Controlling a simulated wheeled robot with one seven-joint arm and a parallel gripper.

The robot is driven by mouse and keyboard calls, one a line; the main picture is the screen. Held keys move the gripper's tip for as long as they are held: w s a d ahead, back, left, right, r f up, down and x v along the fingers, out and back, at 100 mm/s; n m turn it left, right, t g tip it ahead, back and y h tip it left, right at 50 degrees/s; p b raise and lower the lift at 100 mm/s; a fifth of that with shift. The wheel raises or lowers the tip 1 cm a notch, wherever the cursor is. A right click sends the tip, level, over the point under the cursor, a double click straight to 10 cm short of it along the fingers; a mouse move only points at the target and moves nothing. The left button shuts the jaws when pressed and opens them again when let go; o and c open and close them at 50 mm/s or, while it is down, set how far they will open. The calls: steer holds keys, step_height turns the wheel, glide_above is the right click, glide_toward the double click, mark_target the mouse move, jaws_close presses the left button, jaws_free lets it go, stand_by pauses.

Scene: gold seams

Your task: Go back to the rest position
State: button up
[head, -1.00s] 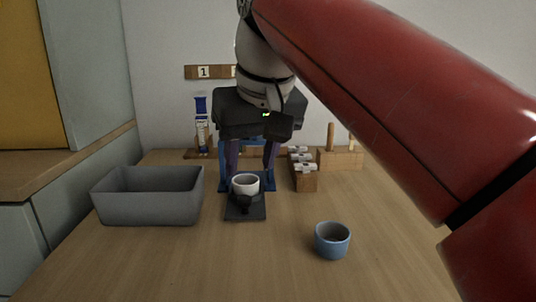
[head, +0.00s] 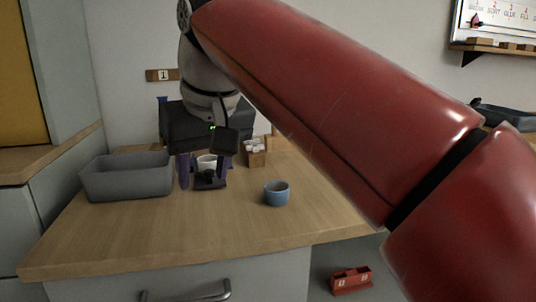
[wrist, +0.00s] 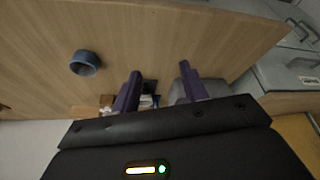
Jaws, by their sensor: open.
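My gripper (head: 203,180) hangs at the end of my red arm, its purple fingers apart. In the head view its fingers appear on either side of a white cup (head: 207,162) on a small dark stand (head: 209,182). In the wrist view my gripper (wrist: 160,72) has nothing between its fingertips but bare tabletop. A blue cup (head: 277,193) stands upright on the table to the right, apart from my gripper. It also shows in the wrist view (wrist: 85,63). I cannot tell the gripper's exact height.
A grey bin (head: 127,183) stands on the left of the wooden table (head: 150,235). A wooden block with pale pieces (head: 255,158) is behind. A red box (head: 351,280) lies on the floor at right. A shelf with a board (head: 495,25) is on the wall.

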steer(key=d+f+m, duration=0.1)
steer(key=d+f, duration=0.2)
steer(key=d, duration=0.1)
steer(key=s+d+f+m, duration=0.1)
steer(key=d+f, duration=0.2)
steer(key=d, duration=0.2)
steer(key=d+f+m+t+h, duration=0.1)
steer(key=d+f, duration=0.2)
steer(key=d, duration=0.2)
steer(key=shift+s+f+p, duration=0.3)
steer(key=shift+s+p, duration=0.1)
steer(key=s+d+f+m, duration=0.2)
steer(key=s+d+f, duration=0.2)
steer(key=f, duration=0.4)
steer(key=s+d+f+m+h, duration=0.1)
steer(key=s+d+f, duration=0.3)
steer(key=d+f, duration=0.2)
step_height(320, 180, down, 2)
steer(key=shift+s+d+m+t+h+p, duration=0.25)
steer(key=shift+d+m+t+h+p, duration=0.05)
steer(key=shift+m+t, duration=0.1)
